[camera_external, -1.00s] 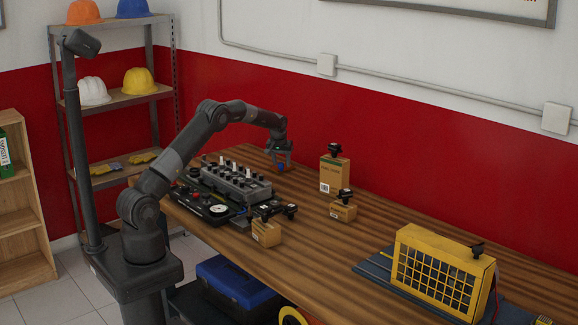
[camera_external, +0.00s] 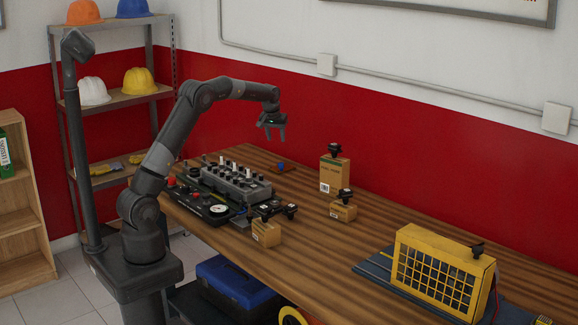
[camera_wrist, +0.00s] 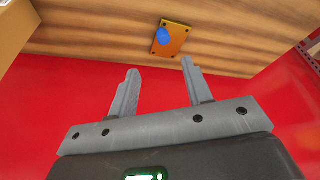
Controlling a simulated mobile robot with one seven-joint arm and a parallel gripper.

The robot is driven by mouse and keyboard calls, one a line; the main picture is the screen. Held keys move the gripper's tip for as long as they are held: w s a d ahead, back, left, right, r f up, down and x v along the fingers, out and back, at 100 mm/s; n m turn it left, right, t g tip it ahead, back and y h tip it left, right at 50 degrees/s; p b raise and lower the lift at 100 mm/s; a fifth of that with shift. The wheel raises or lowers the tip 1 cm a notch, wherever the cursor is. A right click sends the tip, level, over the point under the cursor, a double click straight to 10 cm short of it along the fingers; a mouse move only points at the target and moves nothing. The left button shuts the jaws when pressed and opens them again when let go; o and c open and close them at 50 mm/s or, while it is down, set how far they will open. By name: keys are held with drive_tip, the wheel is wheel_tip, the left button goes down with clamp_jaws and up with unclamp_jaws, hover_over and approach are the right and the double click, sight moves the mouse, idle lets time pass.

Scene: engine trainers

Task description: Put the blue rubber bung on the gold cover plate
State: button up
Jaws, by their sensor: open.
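The blue rubber bung (camera_external: 280,165) is small and blue and rests on the gold cover plate (camera_external: 287,169) near the table's back edge. In the wrist view the bung (camera_wrist: 163,36) lies over the left part of the flat gold plate (camera_wrist: 177,42), within its outline or just at its edge. The plate has dark screw holes at its corners. My gripper (camera_external: 272,133) is open and empty, raised above the table and apart from the bung. Its two fingers (camera_wrist: 158,68) show spread in the wrist view, with nothing between them.
A grey control unit with several knobs (camera_external: 235,184) stands left of the plate. Cardboard boxes with black knobs (camera_external: 333,174) stand to the right. The middle of the wooden table (camera_external: 320,240) is clear.

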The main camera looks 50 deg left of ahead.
drive_tip(key=s+d+r+m, duration=0.1)
drive_tip(key=s+d+r, duration=0.25)
drive_tip(key=s, duration=0.45)
drive_tip(key=s+d+r+m+t+h, duration=0.1)
drive_tip(key=s+d+r, duration=0.1)
drive_tip(key=s+r, duration=0.45)
drive_tip(key=s+d+r+m, duration=0.1)
drive_tip(key=s+d+r, duration=0.2)
drive_tip(key=s, duration=0.6)
drive_tip(key=s+d+f+m, duration=0.1)
drive_tip(key=s+d+f, duration=0.1)
drive_tip(key=s, duration=1)
drive_tip(key=s+d+f+m+t, duration=0.1)
drive_tip(key=s+d+f, duration=0.2)
drive_tip(key=s, duration=0.9)
drive_tip(key=shift+s+f+m+h, duration=0.15)
drive_tip(key=shift+f+m+h, duration=0.25)
drive_tip(key=shift+f, duration=0.15)
drive_tip(key=shift+o, duration=0.4)
drive_tip(key=shift+r, duration=0.1)
